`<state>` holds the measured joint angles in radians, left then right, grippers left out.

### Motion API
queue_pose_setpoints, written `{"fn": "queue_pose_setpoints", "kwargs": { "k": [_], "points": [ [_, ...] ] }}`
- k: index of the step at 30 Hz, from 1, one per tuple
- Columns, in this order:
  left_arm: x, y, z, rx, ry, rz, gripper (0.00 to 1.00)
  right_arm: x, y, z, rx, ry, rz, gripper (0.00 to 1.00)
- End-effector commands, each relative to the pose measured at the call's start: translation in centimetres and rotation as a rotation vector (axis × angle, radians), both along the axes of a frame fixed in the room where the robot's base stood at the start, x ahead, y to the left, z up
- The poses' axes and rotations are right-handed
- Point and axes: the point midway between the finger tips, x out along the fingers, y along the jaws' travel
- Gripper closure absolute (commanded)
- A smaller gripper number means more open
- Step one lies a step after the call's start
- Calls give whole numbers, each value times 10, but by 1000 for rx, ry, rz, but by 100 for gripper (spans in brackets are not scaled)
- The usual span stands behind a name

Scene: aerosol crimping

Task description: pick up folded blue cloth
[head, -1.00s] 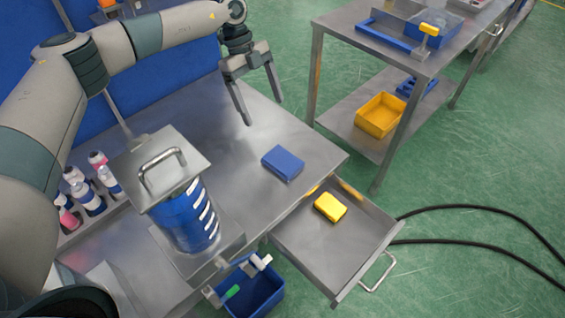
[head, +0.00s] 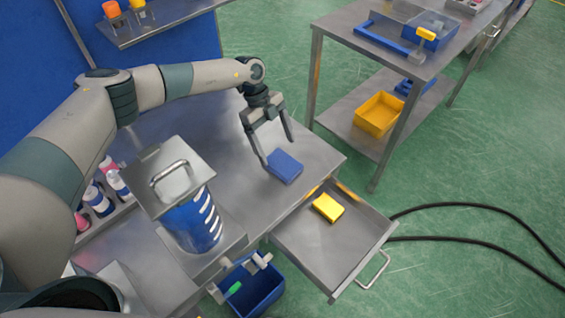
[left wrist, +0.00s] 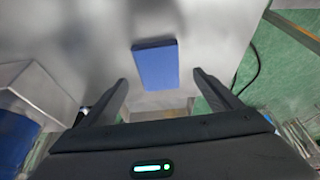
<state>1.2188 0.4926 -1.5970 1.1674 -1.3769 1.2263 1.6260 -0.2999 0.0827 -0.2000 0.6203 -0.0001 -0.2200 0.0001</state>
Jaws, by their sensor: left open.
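The folded blue cloth (head: 285,167) lies flat on the metal table near its right edge. In the left wrist view the cloth (left wrist: 155,64) lies ahead of the fingertips, roughly midway between them. My left gripper (head: 278,153) is open above and just behind the cloth, with one finger close to the cloth's left side in the head view. Nothing is between its fingers (left wrist: 160,82). A gap between fingertips and cloth is hard to judge. My right gripper is not in view.
A blue canister with a handled metal lid (head: 172,182) stands left on the table (head: 235,185). An open drawer (head: 325,250) holds a yellow block (head: 328,207). A blue bin (head: 255,288) hangs at the front. A second table (head: 345,50) stands right.

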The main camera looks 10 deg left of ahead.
Motion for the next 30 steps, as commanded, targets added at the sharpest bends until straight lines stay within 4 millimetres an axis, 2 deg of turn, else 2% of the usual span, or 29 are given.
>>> {"fn": "queue_pose_setpoints", "kwargs": {
  "k": [8, 14, 21, 25, 30],
  "points": [
    [0, 0, 0, 0, 0, 0, 16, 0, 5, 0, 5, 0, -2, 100],
    [-3, -3, -5, 0, 2, 0, 16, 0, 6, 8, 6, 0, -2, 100],
    [-12, -13, -28, 0, 4, 0, 16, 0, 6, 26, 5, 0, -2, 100],
    [-14, -17, -41, 0, 2, 1, 16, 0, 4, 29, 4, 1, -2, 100],
    [-15, -18, -47, -1, 1, 1, 16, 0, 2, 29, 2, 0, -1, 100]
  ]
}}
